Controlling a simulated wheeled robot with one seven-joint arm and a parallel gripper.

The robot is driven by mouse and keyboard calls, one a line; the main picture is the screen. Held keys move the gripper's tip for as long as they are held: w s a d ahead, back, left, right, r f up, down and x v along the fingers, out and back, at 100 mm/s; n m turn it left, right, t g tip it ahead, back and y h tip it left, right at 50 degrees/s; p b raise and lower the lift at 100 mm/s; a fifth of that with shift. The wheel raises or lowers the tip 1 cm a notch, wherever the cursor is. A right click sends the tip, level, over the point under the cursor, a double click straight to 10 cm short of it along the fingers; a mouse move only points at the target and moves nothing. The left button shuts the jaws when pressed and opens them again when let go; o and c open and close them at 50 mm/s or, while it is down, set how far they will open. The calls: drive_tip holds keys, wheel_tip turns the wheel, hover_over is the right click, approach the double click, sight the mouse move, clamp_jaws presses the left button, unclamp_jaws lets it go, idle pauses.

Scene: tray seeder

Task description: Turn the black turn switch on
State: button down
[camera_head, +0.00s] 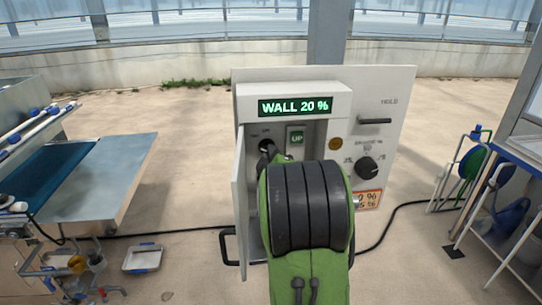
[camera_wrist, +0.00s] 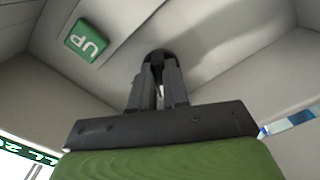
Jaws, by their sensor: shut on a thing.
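The black turn switch (camera_head: 266,146) sits in the recess of the white control box, below the lit display. It also shows in the wrist view (camera_wrist: 158,56) at the back wall of the recess. My gripper (camera_wrist: 160,78) reaches into the recess, and its two dark fingers are shut on the switch. In the head view my green and black arm hides most of my gripper and the lower recess. The fingers cover much of the switch, so I cannot tell its turn position.
A green UP button (camera_head: 297,138) is beside the switch. The display (camera_head: 295,106) reads WALL 20 %. An open door (camera_head: 239,205) stands left of the recess. A black dial (camera_head: 367,170) and a HOLD slot (camera_head: 375,121) are on the panel at right.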

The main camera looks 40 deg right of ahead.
drive_tip(key=shift+f, duration=0.1)
drive_tip(key=m+b, duration=1.1)
drive_tip(key=b, duration=0.1)
drive_tip(key=shift+w+a+f+m, duration=0.15)
drive_tip(key=shift+a+f+m, duration=0.1)
drive_tip(key=shift+m, duration=0.15)
drive_tip(key=shift+r, duration=0.1)
drive_tip(key=c, duration=1.1)
unclamp_jaws()
